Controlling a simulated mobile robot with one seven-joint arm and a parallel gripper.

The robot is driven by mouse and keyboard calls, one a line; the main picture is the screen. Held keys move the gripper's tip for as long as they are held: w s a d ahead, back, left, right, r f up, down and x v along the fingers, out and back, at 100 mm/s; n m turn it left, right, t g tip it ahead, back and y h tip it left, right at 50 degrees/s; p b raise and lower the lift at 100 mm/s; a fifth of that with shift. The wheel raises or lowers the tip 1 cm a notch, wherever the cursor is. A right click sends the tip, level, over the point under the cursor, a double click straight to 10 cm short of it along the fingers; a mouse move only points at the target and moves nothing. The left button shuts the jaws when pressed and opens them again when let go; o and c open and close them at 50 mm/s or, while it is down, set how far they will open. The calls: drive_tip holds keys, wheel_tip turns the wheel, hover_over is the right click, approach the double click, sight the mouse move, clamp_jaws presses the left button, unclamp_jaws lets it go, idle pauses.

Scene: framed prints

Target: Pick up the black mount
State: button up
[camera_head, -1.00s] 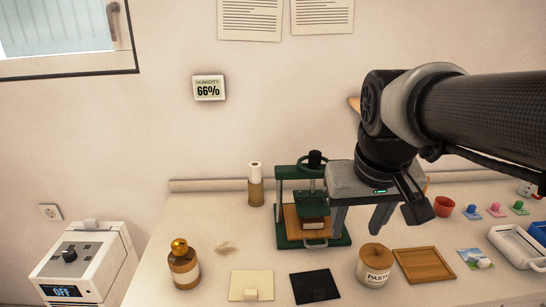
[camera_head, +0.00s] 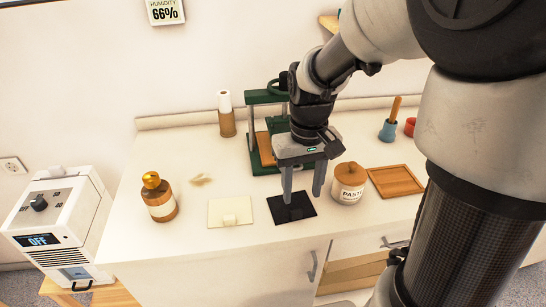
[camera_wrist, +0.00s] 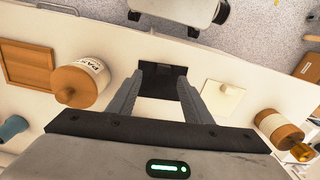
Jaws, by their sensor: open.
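The black mount (camera_head: 291,208) is a flat dark square lying on the white counter, with a small dark block on it. My gripper (camera_head: 303,199) is open above it, with its two fingers pointing down. In the wrist view the black mount (camera_wrist: 163,82) shows between and beyond the fingertips of my gripper (camera_wrist: 159,78). The fingers partly cover the mount in the head view. I cannot tell whether the fingertips are touching it.
A cream mount (camera_head: 230,211) lies left of the black one. A paste jar (camera_head: 348,184) stands close on the right, beside a wooden tray (camera_head: 396,181). A green press (camera_head: 264,151) stands behind. A gold-topped bottle (camera_head: 159,197) is at the left.

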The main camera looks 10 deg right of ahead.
sight(297, 211)
drive_tip(key=f, duration=0.2)
drive_tip(key=f+b, duration=0.1)
drive_tip(key=f, duration=0.1)
drive_tip(key=f+b, duration=0.1)
drive_tip(key=f, duration=0.2)
drive_tip(key=shift+w+a, duration=0.1)
drive_tip(key=shift+a, duration=0.3)
drive_tip(key=shift+r, duration=0.1)
drive_tip(key=c, duration=1.1)
